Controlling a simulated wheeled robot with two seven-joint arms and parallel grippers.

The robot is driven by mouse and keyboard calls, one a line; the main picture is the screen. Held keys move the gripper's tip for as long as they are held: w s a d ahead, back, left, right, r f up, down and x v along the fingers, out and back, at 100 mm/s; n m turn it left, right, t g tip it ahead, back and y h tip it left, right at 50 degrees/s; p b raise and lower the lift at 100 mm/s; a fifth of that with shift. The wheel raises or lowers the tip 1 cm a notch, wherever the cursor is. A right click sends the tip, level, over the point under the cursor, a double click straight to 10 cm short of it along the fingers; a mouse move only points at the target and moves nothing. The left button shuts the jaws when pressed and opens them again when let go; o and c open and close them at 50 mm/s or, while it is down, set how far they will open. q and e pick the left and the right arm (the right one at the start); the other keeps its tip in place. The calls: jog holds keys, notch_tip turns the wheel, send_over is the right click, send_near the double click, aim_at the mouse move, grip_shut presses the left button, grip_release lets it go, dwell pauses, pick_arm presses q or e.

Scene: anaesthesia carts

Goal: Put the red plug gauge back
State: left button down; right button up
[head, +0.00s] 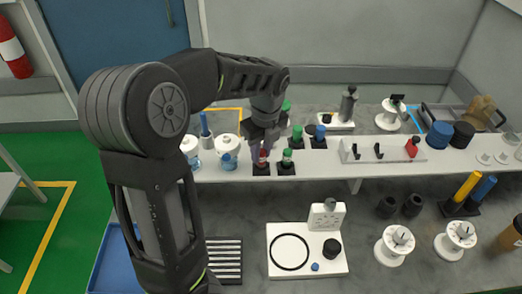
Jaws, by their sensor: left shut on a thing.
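My left gripper (264,148) reaches down over the upper shelf and is shut on the red plug gauge (262,158). The gauge is upright, directly over or in a small black holder (261,170); I cannot tell whether it is seated. The gripper hides its upper part. A green-topped gauge (287,156) stands in a similar black holder just to the right. More green-topped pieces (297,132) stand behind. My right gripper is not in view.
White tubs (228,150) stand left of the gripper. A white hook rack (360,152) with a red piece (412,146) is to the right. Below lie a white board with a black ring (283,264) and white spools (396,241).

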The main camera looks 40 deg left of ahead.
aim_at(264, 166)
pick_arm(q)
jog(key=c, duration=1.2)
grip_release()
jog(key=shift+f, duration=0.1)
jog(key=shift+r, duration=0.5)
notch_tip(264, 166, up, 11)
jog(key=d, duration=0.1)
jog(key=shift+s+d+r+b, duration=0.15)
jog(key=shift+d+b, duration=0.05)
jog(key=shift+b, duration=0.15)
